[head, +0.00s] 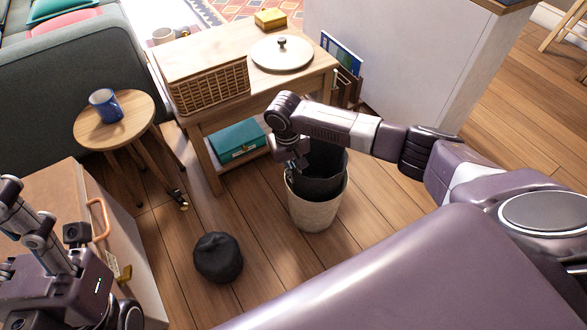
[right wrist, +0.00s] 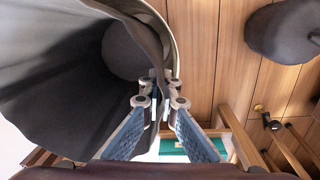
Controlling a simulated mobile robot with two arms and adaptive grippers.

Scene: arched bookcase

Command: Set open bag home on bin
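The open bag (head: 322,182) is dark, with a wide mouth. It stands partly inside the pale woven bin (head: 314,213), with its upper part above the bin's rim. In the right wrist view the bag's open mouth (right wrist: 60,75) fills the upper left. My right gripper (head: 297,166) is at the bag's left edge, above the bin. Its fingertips (right wrist: 160,88) close on the bag's edge. How far down the bag sits is hidden. My left gripper (head: 80,290) is at the lower left, away from the bin; its fingers do not show clearly.
A tied black bag (head: 218,258) lies on the floor left of the bin. A wooden table (head: 205,130) with a wicker basket (head: 208,84) stands behind. A round stool (head: 136,111) holds a blue mug (head: 105,105). A brown cabinet (head: 70,200) stands left.

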